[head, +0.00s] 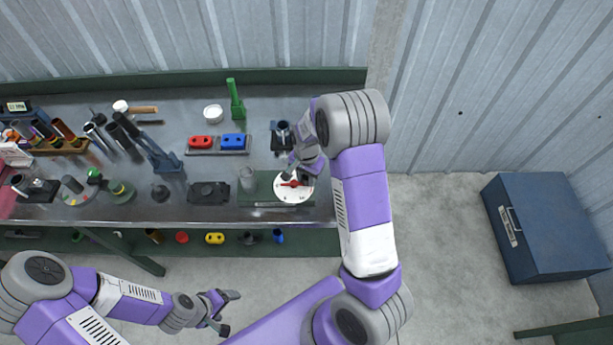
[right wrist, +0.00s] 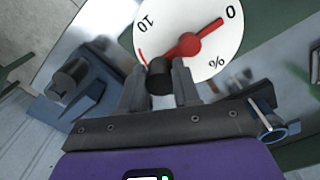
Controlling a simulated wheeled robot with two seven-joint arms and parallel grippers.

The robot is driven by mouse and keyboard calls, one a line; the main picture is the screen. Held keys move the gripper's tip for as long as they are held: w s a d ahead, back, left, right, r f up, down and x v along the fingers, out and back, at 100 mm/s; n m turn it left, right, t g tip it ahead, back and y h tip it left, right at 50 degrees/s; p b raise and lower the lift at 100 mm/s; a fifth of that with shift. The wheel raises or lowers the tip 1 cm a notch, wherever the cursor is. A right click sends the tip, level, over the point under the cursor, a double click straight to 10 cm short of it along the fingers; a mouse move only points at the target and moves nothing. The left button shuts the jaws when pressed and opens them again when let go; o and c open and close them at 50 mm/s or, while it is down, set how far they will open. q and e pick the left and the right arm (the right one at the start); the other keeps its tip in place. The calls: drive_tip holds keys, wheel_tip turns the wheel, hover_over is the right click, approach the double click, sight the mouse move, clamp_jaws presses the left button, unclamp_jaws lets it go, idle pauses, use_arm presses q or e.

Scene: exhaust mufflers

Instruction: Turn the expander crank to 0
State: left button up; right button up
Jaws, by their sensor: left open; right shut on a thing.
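A white round dial (head: 291,196) with a red crank (head: 290,184) sits on a green base at the right end of the bench. In the right wrist view, the dial (right wrist: 207,62) shows the marks 10, 0 and %. The red crank (right wrist: 196,40) lies across it, one end pointing close to the 0 mark. My right gripper (head: 296,175) is shut on the crank's black knob (right wrist: 160,78), which sits between its fingers in the right wrist view. My left gripper (head: 229,312) is open and empty, in front of the bench.
A clear cylinder (head: 248,180) stands left of the dial. A tray holds a red block (head: 201,142) and a blue block (head: 233,141). Tools and pipe pieces crowd the bench's left half. A blue cabinet (head: 552,228) stands on the floor at right.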

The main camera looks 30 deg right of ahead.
sight(306, 177)
drive_tip(key=o, duration=1.1)
drive_tip(key=shift+c, duration=0.2)
drive_tip(key=shift+r, duration=0.1)
wheel_tip(306, 177, up, 8)
drive_tip(key=shift+f+p, duration=0.25)
drive_tip(key=shift+p, duration=0.05)
